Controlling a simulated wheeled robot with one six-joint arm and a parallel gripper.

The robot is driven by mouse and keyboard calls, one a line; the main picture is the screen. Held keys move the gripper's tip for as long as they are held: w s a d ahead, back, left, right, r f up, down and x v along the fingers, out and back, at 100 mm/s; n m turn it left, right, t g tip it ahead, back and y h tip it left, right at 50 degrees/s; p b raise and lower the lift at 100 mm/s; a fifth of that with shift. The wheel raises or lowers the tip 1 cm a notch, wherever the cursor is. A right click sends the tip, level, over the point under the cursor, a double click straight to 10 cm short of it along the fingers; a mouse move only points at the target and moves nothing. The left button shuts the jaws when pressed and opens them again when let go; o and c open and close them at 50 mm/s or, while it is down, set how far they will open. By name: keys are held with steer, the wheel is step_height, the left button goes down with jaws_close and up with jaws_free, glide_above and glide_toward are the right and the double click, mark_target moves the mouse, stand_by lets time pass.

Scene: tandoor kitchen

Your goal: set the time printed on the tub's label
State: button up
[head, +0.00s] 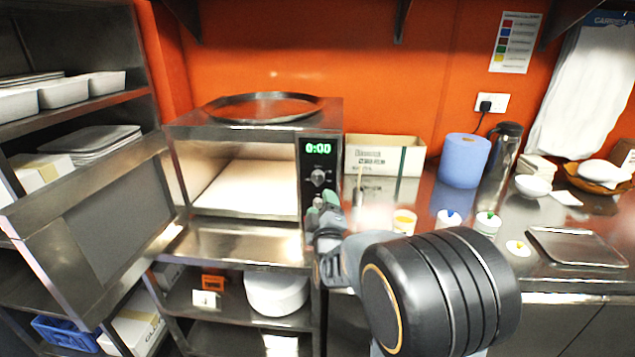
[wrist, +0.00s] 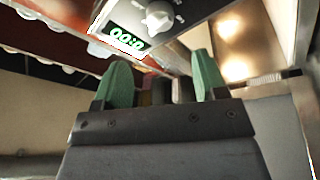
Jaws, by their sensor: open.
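A steel microwave (head: 185,160) stands with its green display (head: 313,148) reading 0:00; the display is upside down in the wrist view (wrist: 126,39). A dial (head: 318,178) sits below the display, with a second knob partly hidden by my gripper. A dial also shows in the wrist view (wrist: 157,17), beyond the fingertips and apart from them. My gripper (head: 322,212) has green fingertips and is in front of the lower control panel. In the wrist view it is open and empty (wrist: 160,85). Small white tubs (head: 449,219) stand on the counter; no label is readable.
The microwave door (head: 110,222) hangs open at the left. A round tray (head: 265,107) lies on top. A cardboard box (head: 385,157), a blue paper roll (head: 464,162) and a steel flask (head: 499,165) stand on the counter.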

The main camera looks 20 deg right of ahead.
mark_target(318, 183)
steer(key=p+x, duration=0.1)
steer(key=x, duration=0.8)
steer(key=shift+p, duration=0.4)
steer(key=c, duration=0.9)
